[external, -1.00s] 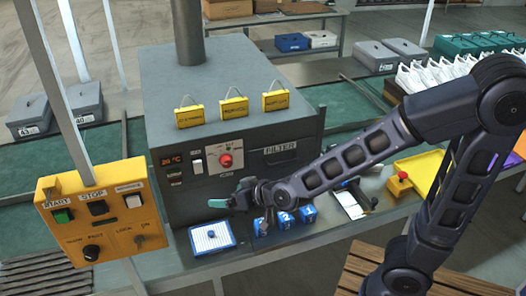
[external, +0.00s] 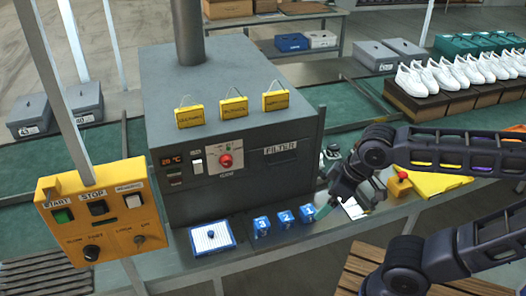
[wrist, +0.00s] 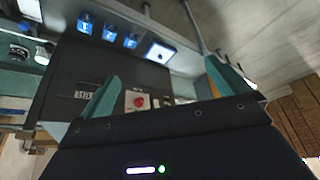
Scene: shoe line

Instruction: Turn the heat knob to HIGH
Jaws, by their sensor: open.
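The red knob (external: 225,160) sits on a pale plate on the front of the dark grey machine (external: 165,190). Its markings are too small to read, so I cannot tell its setting. Beside it are a red display reading about 28 °C (external: 172,161) and a white switch (external: 197,163). My gripper (external: 324,206) is right of the knob and lower, near the blue numbered blocks, apart from the machine. In the wrist view the red knob (wrist: 139,102) shows between the teal fingers of my open, empty gripper (wrist: 165,88), beyond them.
A yellow control panel (external: 105,212) with buttons and a black knob hangs at left. A red button on a yellow base (external: 399,183) is at right.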

